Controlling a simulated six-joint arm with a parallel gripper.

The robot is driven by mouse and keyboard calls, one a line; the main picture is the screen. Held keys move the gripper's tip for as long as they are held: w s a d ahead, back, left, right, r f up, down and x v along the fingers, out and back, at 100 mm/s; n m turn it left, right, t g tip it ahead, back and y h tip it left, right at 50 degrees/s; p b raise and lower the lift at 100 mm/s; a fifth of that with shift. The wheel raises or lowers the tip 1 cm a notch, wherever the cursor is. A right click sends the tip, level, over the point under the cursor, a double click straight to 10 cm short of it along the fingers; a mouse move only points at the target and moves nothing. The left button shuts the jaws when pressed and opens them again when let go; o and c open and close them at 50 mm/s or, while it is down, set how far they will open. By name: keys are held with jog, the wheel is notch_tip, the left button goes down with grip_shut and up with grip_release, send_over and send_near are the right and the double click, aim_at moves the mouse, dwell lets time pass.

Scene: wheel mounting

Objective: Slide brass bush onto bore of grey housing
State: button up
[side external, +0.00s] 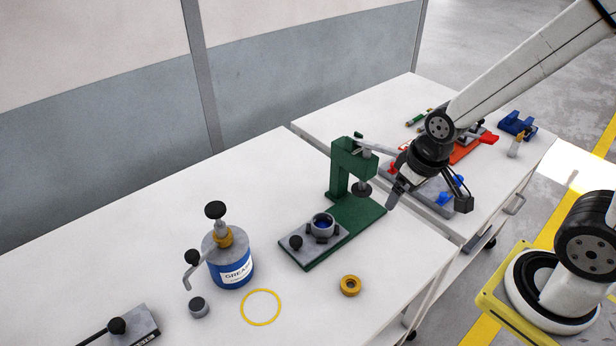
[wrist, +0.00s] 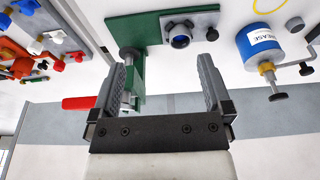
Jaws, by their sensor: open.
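The brass bush (side external: 350,286) lies flat on the white bench, in front of the green press, with nothing holding it. I do not see it in the wrist view. The grey housing (side external: 323,224) sits on the press's grey plate, with a dark bluish opening facing up. It also shows in the wrist view (wrist: 180,37), beyond the fingertips. In the wrist view (wrist: 163,75) part of the press shows between the spread fingers.
The green press (side external: 352,160) stands between my gripper and the housing. A blue grease can (side external: 231,265), a small grey cylinder (side external: 198,307) and a yellow ring (side external: 261,307) are left of the bush. A second bench at the back right holds red and blue clamps (side external: 487,139).

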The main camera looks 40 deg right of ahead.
jog(key=w+a+f+n+g, duration=0.1)
jog(key=w+a+f+n, duration=0.2)
jog(key=a+f+n, duration=0.35)
jog(key=n+g, duration=0.1)
jog(key=n, duration=0.9)
send_near(349, 285)
jog(key=shift+w+d+f, duration=0.1)
jog(key=shift+w+d, duration=0.05)
jog(key=shift+d, duration=0.1)
jog(key=shift+a+f+n+g, duration=0.25)
jog(key=shift+f+n+g, duration=0.05)
jog(key=shift+f+n, duration=0.25)
jog(key=shift+f, duration=0.1)
jog(key=shift+f, duration=1.2)
jog(key=shift+f, duration=0.1)
jog(key=shift+w+f, duration=0.1)
jog(key=shift+f, duration=2.4)
